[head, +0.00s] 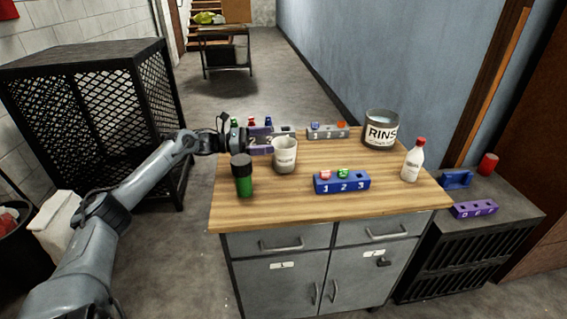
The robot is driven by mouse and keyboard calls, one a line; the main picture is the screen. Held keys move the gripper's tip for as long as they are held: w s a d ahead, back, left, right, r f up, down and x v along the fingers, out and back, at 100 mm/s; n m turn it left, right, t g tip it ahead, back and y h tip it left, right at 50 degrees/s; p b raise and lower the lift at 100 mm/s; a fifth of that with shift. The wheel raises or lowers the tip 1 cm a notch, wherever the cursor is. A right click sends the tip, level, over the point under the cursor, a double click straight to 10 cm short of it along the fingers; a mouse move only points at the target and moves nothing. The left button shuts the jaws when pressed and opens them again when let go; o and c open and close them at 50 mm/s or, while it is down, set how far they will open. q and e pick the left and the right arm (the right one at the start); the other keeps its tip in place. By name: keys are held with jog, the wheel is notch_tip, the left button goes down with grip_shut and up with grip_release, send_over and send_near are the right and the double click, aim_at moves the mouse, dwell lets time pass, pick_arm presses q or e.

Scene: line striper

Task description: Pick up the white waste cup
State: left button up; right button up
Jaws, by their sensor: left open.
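The white waste cup (285,160) stands upright on the wooden table top (300,208), left of its middle. It has dark lettering on its front. My left gripper (273,140) comes in from the left at about rim height and is open. Its fingers point right, at the cup's left and back side. The cup hides part of the fingertips, so I cannot tell whether they touch it. My right gripper is not in view.
A green bottle with a dark cap (243,178) stands left of the cup, near my left arm. A blue numbered rack (342,183), a grey rack (328,131), a RINSE tub (381,130) and a white red-capped bottle (413,162) stand to the right. The front edge is clear.

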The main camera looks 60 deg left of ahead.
aim_at(274, 163)
pick_arm(q)
jog(key=f+b, duration=0.1)
jog(key=f, duration=0.3)
jog(key=f+b, duration=0.1)
jog(key=f, duration=0.1)
jog(key=shift+w+d+f+b, duration=0.2)
jog(key=shift+w+f+b, duration=0.1)
jog(key=shift+w+f, duration=0.1)
jog(key=shift+w+d, duration=0.15)
jog(key=shift+w, duration=0.15)
jog(key=shift+w+d+r, duration=0.1)
jog(key=shift+w+d, duration=0.1)
jog(key=shift+w, duration=0.35)
jog(key=shift+w+d+b, duration=0.1)
jog(key=shift+b, duration=0.2)
jog(key=shift+w+d, duration=0.1)
jog(key=shift+w, duration=0.15)
jog(key=shift+b+x, duration=0.75)
jog(key=shift+x, duration=1.35)
